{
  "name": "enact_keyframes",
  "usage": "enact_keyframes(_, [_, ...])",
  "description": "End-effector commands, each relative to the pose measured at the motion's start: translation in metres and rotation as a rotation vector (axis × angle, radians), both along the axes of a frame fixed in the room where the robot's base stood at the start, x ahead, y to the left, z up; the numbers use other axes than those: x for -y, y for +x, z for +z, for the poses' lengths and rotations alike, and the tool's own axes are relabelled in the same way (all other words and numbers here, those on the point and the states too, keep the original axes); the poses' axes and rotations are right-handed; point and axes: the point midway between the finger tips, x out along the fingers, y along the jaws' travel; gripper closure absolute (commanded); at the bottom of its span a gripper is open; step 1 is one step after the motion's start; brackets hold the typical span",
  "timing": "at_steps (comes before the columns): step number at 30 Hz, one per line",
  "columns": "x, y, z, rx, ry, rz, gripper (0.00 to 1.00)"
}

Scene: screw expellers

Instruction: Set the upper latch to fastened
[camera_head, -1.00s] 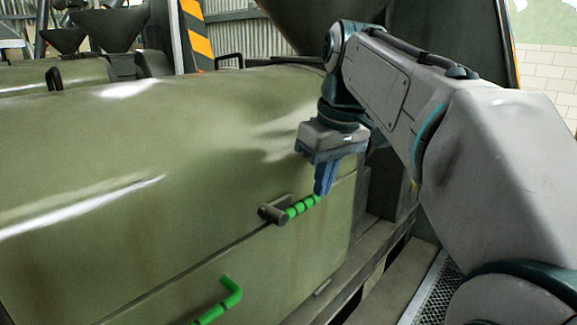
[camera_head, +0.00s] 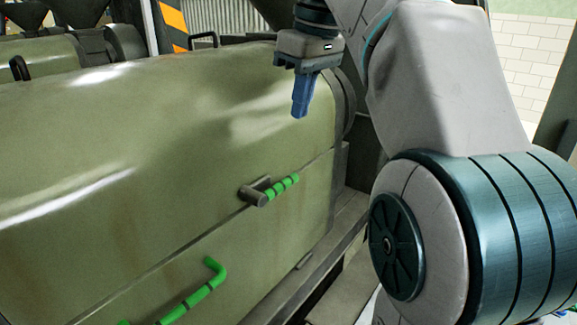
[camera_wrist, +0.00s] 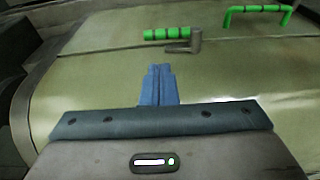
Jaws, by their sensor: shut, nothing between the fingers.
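The upper latch (camera_head: 258,192) is a dark pivot with a short green ribbed handle (camera_head: 284,186), set on the seam of the olive machine cover. Its handle points right and slightly up along the seam in the head view. The wrist view also shows the latch pivot (camera_wrist: 190,42) and its green handle (camera_wrist: 166,33). My gripper (camera_head: 301,108) has blue fingers that are shut and empty. It hangs above the latch, apart from it, in front of the upper cover. In the wrist view the fingertips (camera_wrist: 158,70) point toward the seam, short of the latch.
A green bent grab handle (camera_head: 202,292) sits on the panel below the latch, and also shows in the wrist view (camera_wrist: 257,10). The machine's right end and a frame rail (camera_head: 345,225) lie right of the latch. The space around the latch is clear.

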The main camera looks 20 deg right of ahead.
Motion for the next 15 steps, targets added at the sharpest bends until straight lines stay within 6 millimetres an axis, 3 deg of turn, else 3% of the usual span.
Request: enact_keyframes(15, [-0.011, 0.013, -0.088, -0.003, -0.001, 0.0, 1.0])
